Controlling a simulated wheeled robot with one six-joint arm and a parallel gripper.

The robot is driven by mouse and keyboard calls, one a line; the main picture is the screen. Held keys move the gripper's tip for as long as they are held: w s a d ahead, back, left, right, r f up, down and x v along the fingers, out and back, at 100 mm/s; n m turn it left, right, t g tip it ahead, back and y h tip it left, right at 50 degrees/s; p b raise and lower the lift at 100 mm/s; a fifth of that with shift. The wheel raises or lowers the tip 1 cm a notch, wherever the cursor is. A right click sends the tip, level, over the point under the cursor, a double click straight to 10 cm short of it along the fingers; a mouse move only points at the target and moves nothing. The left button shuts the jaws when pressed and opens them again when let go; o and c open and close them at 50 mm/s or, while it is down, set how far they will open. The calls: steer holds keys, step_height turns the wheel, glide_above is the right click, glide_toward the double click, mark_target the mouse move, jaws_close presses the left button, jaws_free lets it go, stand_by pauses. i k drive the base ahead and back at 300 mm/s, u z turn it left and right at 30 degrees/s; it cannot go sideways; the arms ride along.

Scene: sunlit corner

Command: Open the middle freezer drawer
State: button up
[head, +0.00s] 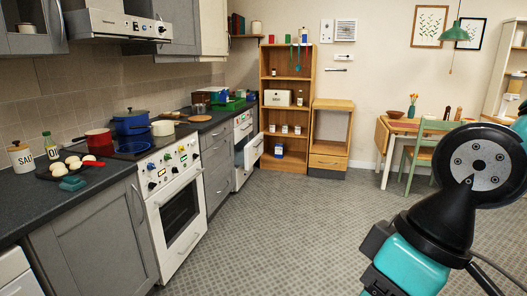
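No drawer in view can be told for certain as the middle freezer drawer. A white unit with handled fronts (17,279) is cut off at the lower left corner, and only its upper part shows. Farther back, a white appliance (244,127) under the counter has a front panel (251,151) standing partly open. My arm, black and teal, fills the lower right foreground, well apart from both units. No gripper fingers can be made out in the picture.
Grey cabinets (97,240) and a white oven (178,212) line the left wall. The grey tiled floor (270,235) is clear in the middle. A wooden shelf (264,114) and a low wooden cabinet (329,161) stand at the back; a table (385,140) and green chair (421,158) stand right.

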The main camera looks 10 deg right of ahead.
mark_target(238, 148)
steer(key=u, duration=0.2)
steer(key=i, duration=4.45)
steer(key=z, duration=0.55)
steer(key=i, duration=1.95)
steer(key=z, duration=0.3)
